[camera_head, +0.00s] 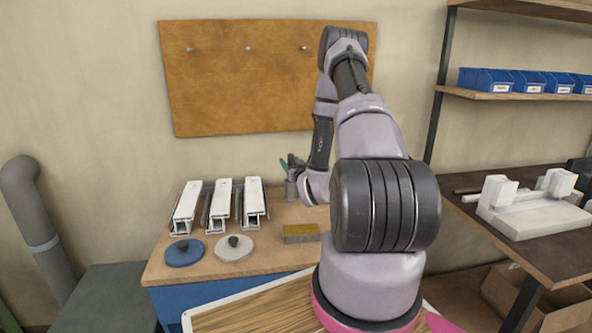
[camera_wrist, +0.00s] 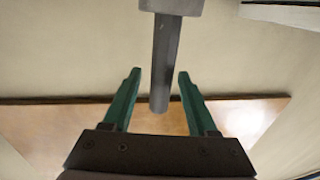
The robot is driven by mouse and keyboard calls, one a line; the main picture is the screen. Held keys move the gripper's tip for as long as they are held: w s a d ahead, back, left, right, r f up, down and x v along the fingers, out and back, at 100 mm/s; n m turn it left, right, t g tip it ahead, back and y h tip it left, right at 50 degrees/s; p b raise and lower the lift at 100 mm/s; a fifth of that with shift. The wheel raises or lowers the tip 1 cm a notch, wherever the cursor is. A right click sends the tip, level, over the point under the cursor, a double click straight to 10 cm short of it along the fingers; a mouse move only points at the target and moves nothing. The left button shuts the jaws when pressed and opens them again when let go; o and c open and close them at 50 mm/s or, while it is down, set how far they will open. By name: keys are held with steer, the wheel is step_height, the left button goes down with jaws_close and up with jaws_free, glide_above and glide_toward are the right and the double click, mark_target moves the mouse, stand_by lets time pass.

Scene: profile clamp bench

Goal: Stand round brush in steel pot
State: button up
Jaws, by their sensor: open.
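The steel pot (camera_head: 291,190) stands at the back right of the bench, small and grey, partly hidden by my wrist. My gripper (camera_head: 289,163) has green fingers, just above the pot. In the wrist view my gripper (camera_wrist: 155,85) is open, its fingers apart on both sides of a dark grey round rod (camera_wrist: 161,65), with a gap on each side. The rod looks like the round brush's handle. The brush's other end is not visible.
White profiles (camera_head: 222,203) stand on the bench left of the pot. A blue disc (camera_head: 184,253), a pale disc (camera_head: 233,249) and a yellowish block (camera_head: 301,233) lie in front. A brown board (camera_head: 255,85) hangs behind. A white fixture (camera_head: 535,212) is on the right table.

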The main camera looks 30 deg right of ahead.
steer(key=s+a, duration=0.1)
steer(key=s, duration=0.8)
steer(key=w+r+m+g, duration=0.1)
steer(key=w+r+g, duration=0.25)
steer(key=r, duration=0.65)
steer(key=s+a+r+m+g, duration=0.1)
steer(key=s+a+r+g, duration=0.15)
steer(key=r, duration=0.75)
steer(key=s+a+r+g+y, duration=0.1)
steer(key=s+a+r, duration=0.3)
steer(key=s, duration=0.5)
steer(key=s+a+r+g+y, duration=0.1)
steer(key=s+a+r, duration=0.3)
steer(key=s, duration=0.5)
steer(key=s+a+r+g+y, duration=0.2)
steer(key=s+a+r, duration=0.2)
steer(key=s+a, duration=0.2)
steer(key=s, duration=0.2)
steer(key=shift+s+a+m+g, duration=0.3)
steer(key=shift+s+a+g, duration=0.05)
steer(key=shift+s+g, duration=0.05)
